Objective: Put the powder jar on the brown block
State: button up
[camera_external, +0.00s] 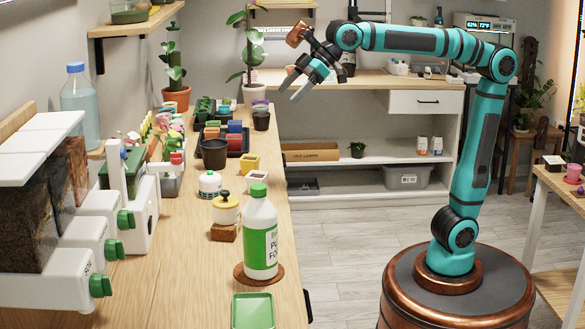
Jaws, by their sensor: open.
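A cream jar with a yellow band and a dark knob (226,211), which looks like the powder jar, stands upright at the brown block (224,234) on the long wooden bench. The jar's base meets the block's top edge in the picture; it appears to rest on it, but I cannot tell for certain that it is not just behind. My gripper (290,92) is open and empty, raised high beyond the bench's right edge, well apart from the jar and block.
A green-labelled bottle (260,235) on a round brown coaster stands close in front of the block. A white jar (210,184) and a yellow pot (249,163) stand behind. A green tray (253,311) lies at the front. White dispensers (135,205) line the left.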

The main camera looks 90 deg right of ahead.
jog(key=s+d+f+m+t, duration=0.1)
jog(key=s+d, duration=0.3)
jog(key=s, duration=0.4)
jog(key=s+d+f+m+t+h, duration=0.1)
jog(key=s+d+t, duration=0.3)
jog(key=s, duration=0.5)
jog(key=s+d+f+m+t+h, duration=0.1)
jog(key=s+d+f+t, duration=0.2)
jog(key=s, duration=0.6)
jog(key=shift+s+d, duration=0.25)
jog(key=shift+d, duration=0.85)
